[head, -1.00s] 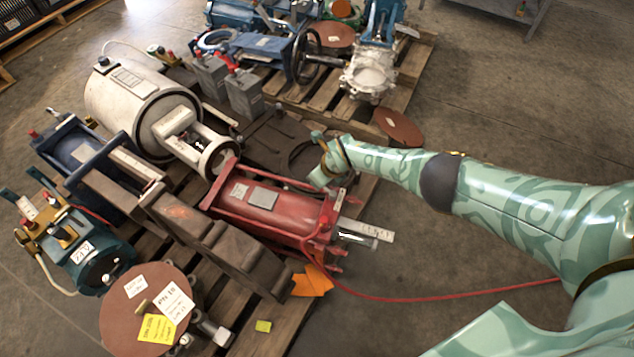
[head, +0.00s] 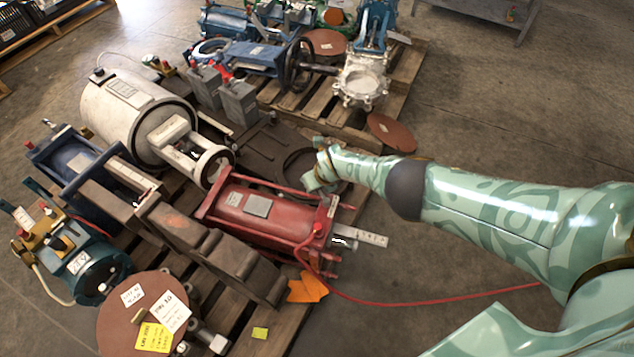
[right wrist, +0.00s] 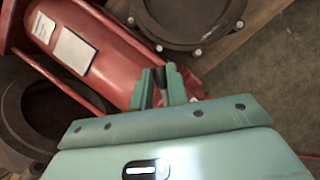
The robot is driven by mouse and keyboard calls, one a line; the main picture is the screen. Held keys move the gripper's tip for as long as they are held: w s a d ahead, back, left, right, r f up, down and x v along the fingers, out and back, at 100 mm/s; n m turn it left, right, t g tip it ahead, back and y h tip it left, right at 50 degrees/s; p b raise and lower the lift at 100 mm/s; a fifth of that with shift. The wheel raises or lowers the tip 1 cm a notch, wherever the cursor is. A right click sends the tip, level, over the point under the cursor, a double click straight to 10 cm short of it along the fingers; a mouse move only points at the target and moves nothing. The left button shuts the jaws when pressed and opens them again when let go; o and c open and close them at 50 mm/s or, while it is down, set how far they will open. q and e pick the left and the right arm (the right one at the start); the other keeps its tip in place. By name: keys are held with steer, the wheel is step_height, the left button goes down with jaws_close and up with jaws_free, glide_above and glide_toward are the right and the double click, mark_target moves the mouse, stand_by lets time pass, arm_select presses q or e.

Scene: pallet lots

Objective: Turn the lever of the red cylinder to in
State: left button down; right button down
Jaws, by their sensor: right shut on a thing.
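The red cylinder (head: 262,213) lies on the pallet in the middle of the head view. It also shows at the upper left of the right wrist view (right wrist: 95,50). My right gripper (head: 311,184) is at the cylinder's far side, near its right end. In the right wrist view the two green fingers (right wrist: 158,88) are shut on a small dark piece, which looks like the lever (right wrist: 159,78) of the red cylinder. Most of the lever is hidden between the fingers, so its setting cannot be read. My left gripper is not in view.
A brown steel block (head: 215,245) lies along the cylinder's near side. A dark round flange (right wrist: 190,20) is close beyond my right gripper. A red hose (head: 420,303) crosses the floor at right.

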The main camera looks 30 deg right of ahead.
steer(key=c, duration=1.4)
jaws_free()
steer(key=shift+d, duration=0.1)
steer(key=shift+o, duration=0.2)
steer(key=shift+n, duration=0.3)
